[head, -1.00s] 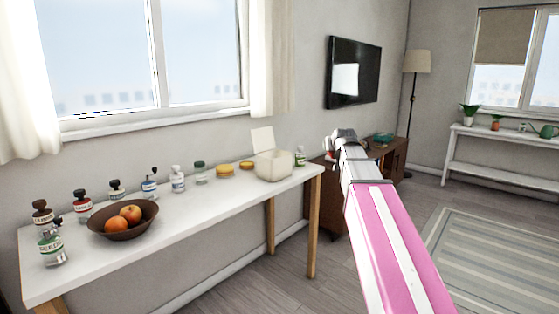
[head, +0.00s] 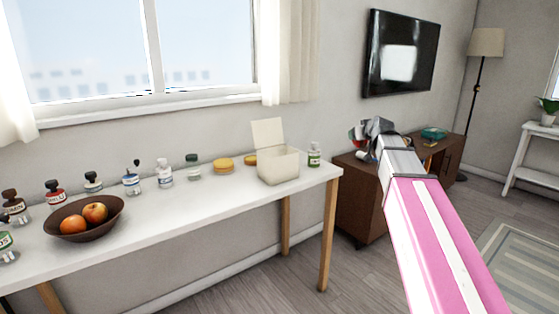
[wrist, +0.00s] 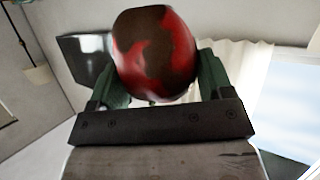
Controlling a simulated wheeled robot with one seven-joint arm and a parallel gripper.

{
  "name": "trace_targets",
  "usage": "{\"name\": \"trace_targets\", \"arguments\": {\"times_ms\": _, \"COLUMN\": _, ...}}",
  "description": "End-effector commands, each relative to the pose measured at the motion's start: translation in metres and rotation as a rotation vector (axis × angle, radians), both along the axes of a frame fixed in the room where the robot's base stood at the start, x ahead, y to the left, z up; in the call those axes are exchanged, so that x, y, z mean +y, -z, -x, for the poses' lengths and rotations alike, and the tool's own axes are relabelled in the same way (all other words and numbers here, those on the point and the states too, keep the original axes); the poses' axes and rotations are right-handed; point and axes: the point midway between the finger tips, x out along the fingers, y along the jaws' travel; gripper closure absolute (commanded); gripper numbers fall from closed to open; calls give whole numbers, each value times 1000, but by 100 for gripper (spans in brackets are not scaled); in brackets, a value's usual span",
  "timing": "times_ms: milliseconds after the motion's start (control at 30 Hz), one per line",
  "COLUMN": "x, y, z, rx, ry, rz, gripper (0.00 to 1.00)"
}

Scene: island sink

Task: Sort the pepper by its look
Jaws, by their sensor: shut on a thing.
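A red pepper (wrist: 155,55) with large dark brown patches fills the upper middle of the wrist view. My gripper (wrist: 155,85) is shut on it, with a green finger on each side. In the head view my gripper (head: 362,138) is held up to the right of the white table, in front of the brown cabinet. Only a small red bit of the pepper shows there, mostly hidden by the gripper. A cream box (head: 277,167) with its lid raised stands at the right end of the table; its inside is not visible.
The white table (head: 190,215) carries a brown bowl (head: 70,225) with fruit, several bottles and jars along the back, yellow-lidded tubs (head: 222,164), and a green-labelled bottle (head: 314,154) right of the box. The table's front middle is clear. A brown cabinet (head: 365,200) stands behind my arm.

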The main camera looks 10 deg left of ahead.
Motion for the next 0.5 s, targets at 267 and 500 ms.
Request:
{"name": "trace_targets", "arguments": {"times_ms": 267, "x": 145, "y": 6, "z": 13, "rx": 0, "ry": -399, "rz": -2, "gripper": 54}}
{"name": "trace_targets", "arguments": {"times_ms": 500, "x": 251, "y": 0, "z": 42, "rx": -2, "ry": -720, "rz": -1, "gripper": 54}}
